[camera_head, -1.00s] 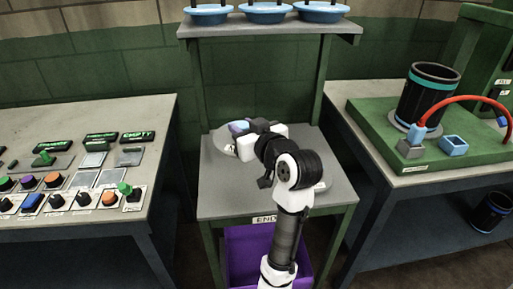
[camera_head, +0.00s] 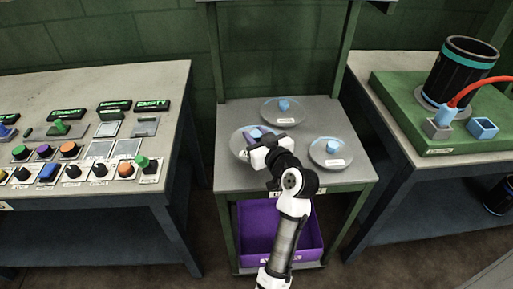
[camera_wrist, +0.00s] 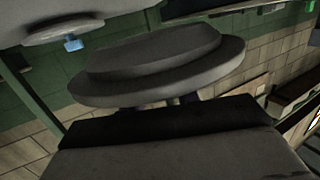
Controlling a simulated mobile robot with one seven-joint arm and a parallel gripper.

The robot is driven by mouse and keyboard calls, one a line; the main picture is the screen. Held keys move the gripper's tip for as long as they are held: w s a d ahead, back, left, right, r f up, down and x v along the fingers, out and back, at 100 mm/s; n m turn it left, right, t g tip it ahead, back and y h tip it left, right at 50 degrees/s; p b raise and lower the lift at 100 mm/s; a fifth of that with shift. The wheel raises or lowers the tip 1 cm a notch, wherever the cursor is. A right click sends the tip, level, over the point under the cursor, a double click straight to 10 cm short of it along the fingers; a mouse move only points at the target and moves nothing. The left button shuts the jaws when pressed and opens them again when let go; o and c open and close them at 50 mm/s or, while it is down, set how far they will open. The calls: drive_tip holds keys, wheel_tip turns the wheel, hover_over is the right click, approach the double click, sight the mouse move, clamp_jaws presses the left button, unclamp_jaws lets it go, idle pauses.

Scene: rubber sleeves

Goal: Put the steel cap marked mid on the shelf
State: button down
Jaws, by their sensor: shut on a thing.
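Three round grey steel caps with blue knobs are at the middle stand (camera_head: 232,178): a back cap (camera_head: 270,113), a right cap (camera_head: 320,154) and a left cap (camera_head: 238,142). The back and right caps lie on the top and carry white labels too small to read. My gripper (camera_head: 257,150) is shut on the left cap, hiding much of it and any label. In the wrist view the held cap (camera_wrist: 155,70) is close in front of the jaws; whether it is clear of the surface I cannot tell. Another cap (camera_wrist: 62,28) shows upper left.
A purple bin (camera_head: 250,238) is under the stand top. A control bench (camera_head: 165,90) with buttons stands left. A bench with a green board (camera_head: 400,100), black cylinder (camera_head: 460,75) and red hose is right. Two green posts rise at the stand's back; the upper shelf is mostly out of frame.

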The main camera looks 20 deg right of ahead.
drive_tip(key=shift+f, duration=2.8)
drive_tip(key=shift+f, duration=0.15)
drive_tip(key=c, duration=1)
unclamp_jaws()
drive_tip(key=shift+c, duration=0.2)
drive_tip(key=shift+p, duration=0.3)
drive_tip(key=b+v, duration=0.3)
drive_tip(key=v, duration=0.9)
